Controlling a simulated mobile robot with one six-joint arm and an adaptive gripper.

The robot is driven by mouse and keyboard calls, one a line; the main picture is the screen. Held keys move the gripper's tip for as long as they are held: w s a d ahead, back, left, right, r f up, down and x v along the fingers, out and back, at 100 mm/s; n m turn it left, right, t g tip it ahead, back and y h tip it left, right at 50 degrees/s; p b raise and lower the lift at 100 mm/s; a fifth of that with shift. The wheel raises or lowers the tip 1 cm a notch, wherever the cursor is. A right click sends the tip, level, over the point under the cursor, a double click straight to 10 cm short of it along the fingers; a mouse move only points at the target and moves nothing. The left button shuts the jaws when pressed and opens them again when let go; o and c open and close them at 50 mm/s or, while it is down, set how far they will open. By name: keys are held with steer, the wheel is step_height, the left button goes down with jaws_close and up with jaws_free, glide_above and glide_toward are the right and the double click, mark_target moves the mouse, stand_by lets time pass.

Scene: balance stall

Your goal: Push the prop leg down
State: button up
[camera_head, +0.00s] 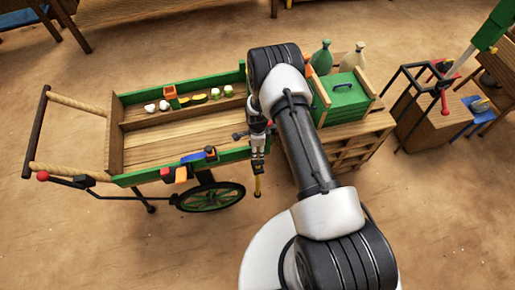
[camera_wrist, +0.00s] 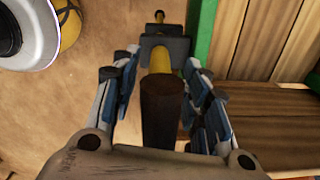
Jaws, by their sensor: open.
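The prop leg (camera_head: 257,184) is a yellow rod at the right end of the green-sided cart (camera_head: 150,178), slanting down past its near corner. In the wrist view it shows as a dark brown round grip (camera_wrist: 163,112) with a yellow shaft, a black bracket and a dark far tip. My gripper (camera_head: 258,148) is above it at that corner. In the wrist view my gripper (camera_wrist: 158,66) is open, one finger on each side of the grip and shaft. I cannot tell whether either finger touches it. The leg's upper part is hidden in the head view.
The cart has a spoked wheel (camera_head: 210,197), a red-knobbed lever (camera_head: 43,176) and wooden handles at left. Small goods lie in its back tray. A wooden cabinet with a green box (camera_head: 343,95) stands close right of my arm. Bare ground lies in front of the cart.

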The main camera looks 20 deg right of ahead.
jaws_close()
stand_by(0.3)
stand_by(0.3)
